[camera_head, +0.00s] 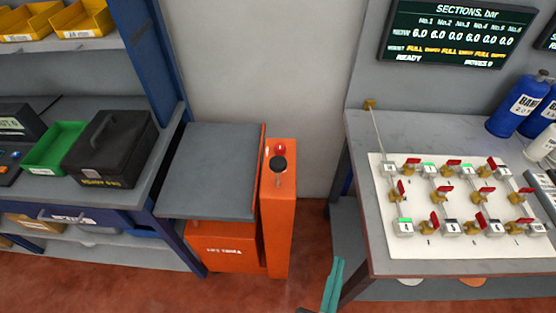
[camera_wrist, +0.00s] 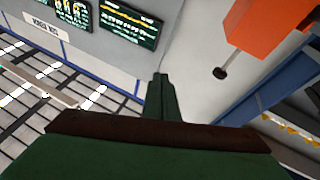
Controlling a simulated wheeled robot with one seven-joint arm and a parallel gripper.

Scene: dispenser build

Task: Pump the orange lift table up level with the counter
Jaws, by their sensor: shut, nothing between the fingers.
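The orange lift table (camera_head: 236,249) stands in the gap between a blue-framed bench and a grey counter (camera_head: 365,135). Its flat grey top (camera_head: 210,165) is empty and sits close beside the bench. Whether the top is level with either surface is hard to tell. An orange post (camera_head: 280,225) at its right side carries a black round knob (camera_head: 278,163) and a red button (camera_head: 280,149). My gripper (camera_head: 338,266) is shut and empty, low in front of the counter's left edge, apart from the post. Its fingers (camera_wrist: 160,80) also show in the wrist view, with the orange part and black knob (camera_wrist: 221,73) to their upper right.
The bench at left holds a green bin (camera_head: 55,148) and a black case (camera_head: 108,150). A white valve board (camera_head: 455,195) and blue cylinders (camera_head: 517,105) stand on the right counter. A dark screen (camera_head: 455,35) hangs above. Red floor shows in front of the lift table.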

